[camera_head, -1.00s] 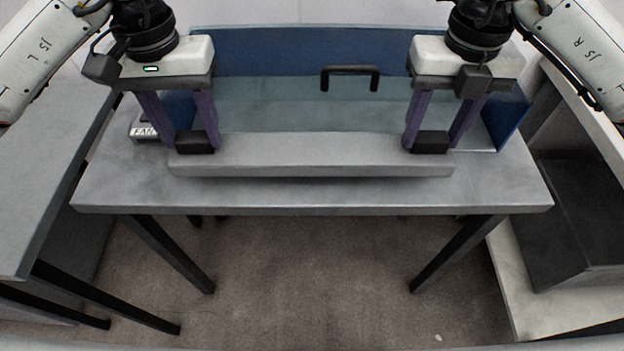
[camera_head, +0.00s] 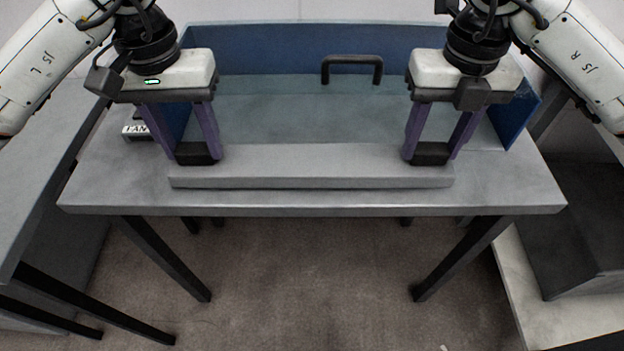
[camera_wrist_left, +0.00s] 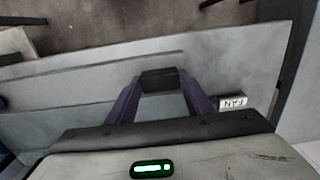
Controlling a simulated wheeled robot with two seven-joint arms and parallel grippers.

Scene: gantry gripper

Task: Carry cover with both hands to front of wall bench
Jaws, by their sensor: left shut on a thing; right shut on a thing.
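The cover, a long light-grey bar (camera_head: 312,168), lies level across the front of the bench (camera_head: 110,190) in the head view. My left gripper (camera_head: 196,154) is shut on its left end and my right gripper (camera_head: 431,154) on its right end, both from above. In the left wrist view, the black fingertips (camera_wrist_left: 159,80) meet the edge of the cover (camera_wrist_left: 90,82). I cannot tell whether the cover touches the bench top or hangs just above it. The fingers hide small parts of its back edge.
A blue-walled tray (camera_head: 270,45) with a black handle (camera_head: 352,68) stands behind the cover. A small block marked FAN (camera_head: 137,132) sits at the left. Grey tables (camera_head: 35,170) flank the left side, and a dark box (camera_head: 575,230) stands at right. Floor in front is clear.

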